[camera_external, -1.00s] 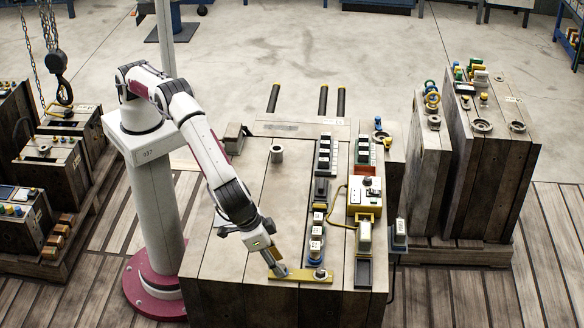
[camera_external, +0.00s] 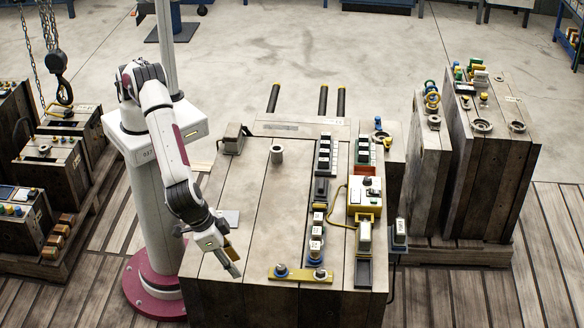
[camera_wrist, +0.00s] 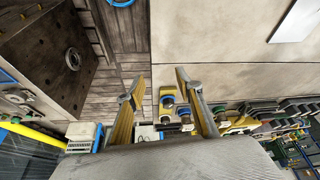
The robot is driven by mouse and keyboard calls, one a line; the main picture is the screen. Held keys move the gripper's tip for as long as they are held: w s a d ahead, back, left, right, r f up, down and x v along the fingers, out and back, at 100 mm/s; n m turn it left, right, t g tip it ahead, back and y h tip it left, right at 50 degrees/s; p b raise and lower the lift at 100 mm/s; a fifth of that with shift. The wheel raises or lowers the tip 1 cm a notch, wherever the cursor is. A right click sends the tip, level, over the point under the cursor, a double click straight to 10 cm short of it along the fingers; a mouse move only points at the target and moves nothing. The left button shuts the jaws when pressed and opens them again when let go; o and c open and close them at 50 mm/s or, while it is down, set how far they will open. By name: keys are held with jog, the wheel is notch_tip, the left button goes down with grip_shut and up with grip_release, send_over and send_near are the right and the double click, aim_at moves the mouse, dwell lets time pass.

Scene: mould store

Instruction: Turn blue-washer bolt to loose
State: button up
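A yellow strip (camera_external: 300,276) lies at the front edge of the wooden mould top and carries two bolts. My gripper (camera_external: 235,270) hangs left of the strip, apart from both bolts. In the wrist view my gripper (camera_wrist: 160,78) has its two fingers spread with nothing held between them.
White blocks (camera_external: 316,232) stand in a row behind the right bolt. A yellow-edged control box (camera_external: 365,196) and dark tray stand to the right. A grey cylinder (camera_external: 277,154) stands further back. The mould top's middle-left area is clear.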

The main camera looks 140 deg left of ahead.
jog(key=shift+s+d, duration=0.2)
jog(key=shift+d, duration=0.1)
jog(key=shift+d, duration=0.1)
jog(key=shift+d+f, duration=0.2)
jog(key=w+d+f+m+t+h, duration=0.2)
jog(key=w+d+t+h, duration=0.1)
jog(key=d, duration=0.4)
jog(key=w+d+f+m+t+h, duration=0.2)
jog(key=d+h, duration=0.1)
jog(key=d, duration=0.4)
jog(key=s+a+r+t+y, duration=0.1)
jog(key=a+y, duration=0.2)
jog(key=a, duration=0.4)
jog(key=s+a+r+t+y, duration=0.1)
jog(key=a+y, duration=0.3)
jog(key=a, duration=0.3)
jog(key=s+a+r+t+y, duration=0.1)
jog(key=s+a+y, duration=0.1)
jog(key=a+y, duration=0.2)
jog(key=shift+s+a+r, duration=0.1)
jog(key=shift+a+r, duration=0.1)
jog(key=shift+a, duration=0.55)
jog(key=shift+a+r, duration=0.2)
jog(key=shift+a, duration=0.55)
